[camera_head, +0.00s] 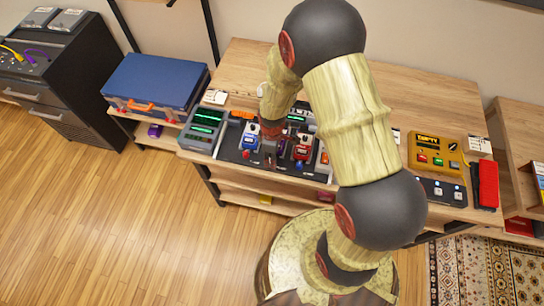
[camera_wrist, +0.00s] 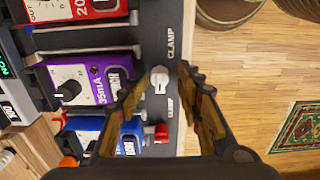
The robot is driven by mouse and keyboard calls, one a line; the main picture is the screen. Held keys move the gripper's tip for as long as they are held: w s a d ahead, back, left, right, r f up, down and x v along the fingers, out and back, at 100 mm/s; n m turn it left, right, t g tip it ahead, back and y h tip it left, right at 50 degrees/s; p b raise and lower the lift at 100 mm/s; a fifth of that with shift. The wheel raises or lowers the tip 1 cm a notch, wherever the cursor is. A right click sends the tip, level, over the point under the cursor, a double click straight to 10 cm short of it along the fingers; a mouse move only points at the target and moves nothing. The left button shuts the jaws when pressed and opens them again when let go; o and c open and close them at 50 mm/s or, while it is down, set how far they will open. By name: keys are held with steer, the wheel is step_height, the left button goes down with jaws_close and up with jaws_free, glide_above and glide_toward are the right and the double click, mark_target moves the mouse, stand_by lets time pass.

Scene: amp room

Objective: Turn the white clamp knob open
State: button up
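The white clamp knob (camera_wrist: 158,79) is on the grey edge strip of the pedalboard (camera_wrist: 152,35), close to a "CLAMP" label in the wrist view. My gripper (camera_wrist: 160,75) is open, with one finger to the left of the knob and one to the right. Gaps show between the knob and both fingers; I cannot tell how far the fingertips are above it. In the head view my gripper (camera_head: 270,140) is over the pedalboard (camera_head: 232,152), and the knob cannot be made out there.
A red knob (camera_wrist: 162,132) is on the same strip near the blue pedal (camera_wrist: 132,138). A purple pedal (camera_wrist: 85,83) lies left of the white knob. In the head view, a green-lit unit (camera_head: 203,128) stands left of the pedalboard and a yellow box (camera_head: 428,150) right.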

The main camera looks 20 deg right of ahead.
steer(key=shift+r, duration=4.05)
steer(key=shift+s+m, duration=0.1)
steer(key=shift+m, duration=0.3)
steer(key=s+r+m+t+b, duration=0.2)
steer(key=s+r+m, duration=0.3)
steer(key=r, duration=0.8)
steer(key=s+r+m+t+b, duration=0.3)
steer(key=s+r, duration=0.6)
steer(key=r, duration=0.4)
steer(key=shift+s+a+r+m+t+b, duration=0.35)
steer(key=shift+m+b, duration=0.15)
steer(key=shift+m, duration=0.6)
